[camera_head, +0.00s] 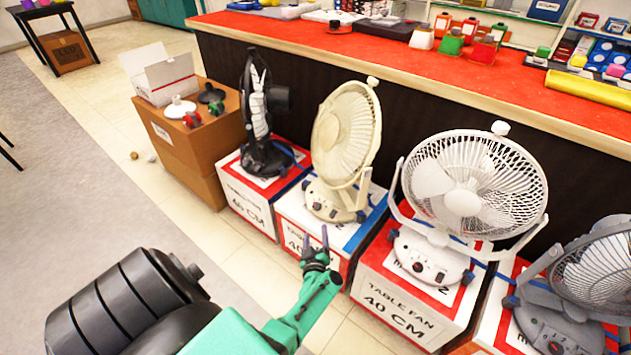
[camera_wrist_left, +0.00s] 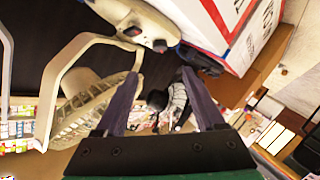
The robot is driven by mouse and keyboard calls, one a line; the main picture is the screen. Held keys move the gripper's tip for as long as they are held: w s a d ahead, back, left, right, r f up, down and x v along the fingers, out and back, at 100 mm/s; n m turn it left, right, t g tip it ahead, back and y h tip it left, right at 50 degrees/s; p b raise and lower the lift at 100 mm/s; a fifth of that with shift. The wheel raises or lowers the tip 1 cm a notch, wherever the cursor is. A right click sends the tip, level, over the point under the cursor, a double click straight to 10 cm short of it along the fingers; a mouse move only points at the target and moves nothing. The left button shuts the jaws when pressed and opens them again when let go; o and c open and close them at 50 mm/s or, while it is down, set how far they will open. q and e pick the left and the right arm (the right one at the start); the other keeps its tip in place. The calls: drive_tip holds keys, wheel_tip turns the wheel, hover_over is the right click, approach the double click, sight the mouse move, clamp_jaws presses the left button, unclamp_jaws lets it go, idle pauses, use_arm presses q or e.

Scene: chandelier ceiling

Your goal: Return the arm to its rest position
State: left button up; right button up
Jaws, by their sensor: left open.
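My left gripper (camera_head: 315,241) is open and empty. Its green arm comes in from the bottom left of the head view, and its two dark fingers point up in front of the boxes. The beige fan (camera_head: 345,135) stands on its box just beyond the fingers. In the left wrist view the two fingers of my left gripper (camera_wrist_left: 160,95) are spread apart with nothing held between them. The beige fan's base (camera_wrist_left: 140,20) shows at the top there, with its cage (camera_wrist_left: 85,110) to the left. My right gripper is in neither view.
A white fan (camera_head: 470,190), a black fan (camera_head: 258,110) and a grey fan (camera_head: 595,270) stand on table-fan boxes (camera_head: 400,305) along the red counter (camera_head: 330,40). A brown carton (camera_head: 195,135) stands at left. The floor (camera_head: 80,200) at left is mostly clear.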

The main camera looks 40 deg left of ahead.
use_arm(q)
drive_tip(key=shift+s+d, duration=0.2)
drive_tip(key=shift+s, duration=0.05)
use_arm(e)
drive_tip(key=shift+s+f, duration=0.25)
use_arm(q)
drive_tip(key=shift+r, duration=0.1)
drive_tip(key=s+d+f+m+g+h+p, duration=0.2)
drive_tip(key=s+d+m+g+h+p, duration=0.1)
drive_tip(key=s+d+m+h+p, duration=0.9)
drive_tip(key=s+a+f+m+g+y+p, duration=0.1)
drive_tip(key=s+g+p, duration=0.3)
drive_tip(key=s, duration=0.8)
drive_tip(key=s+a+m+g+y+p, duration=0.1)
drive_tip(key=s+a+m+g+p, duration=0.1)
drive_tip(key=s, duration=0.9)
drive_tip(key=shift+s+a+f+m+g+p, duration=0.15)
drive_tip(key=shift+s+f+m+g+p, duration=0.25)
drive_tip(key=shift+m+g+p, duration=0.6)
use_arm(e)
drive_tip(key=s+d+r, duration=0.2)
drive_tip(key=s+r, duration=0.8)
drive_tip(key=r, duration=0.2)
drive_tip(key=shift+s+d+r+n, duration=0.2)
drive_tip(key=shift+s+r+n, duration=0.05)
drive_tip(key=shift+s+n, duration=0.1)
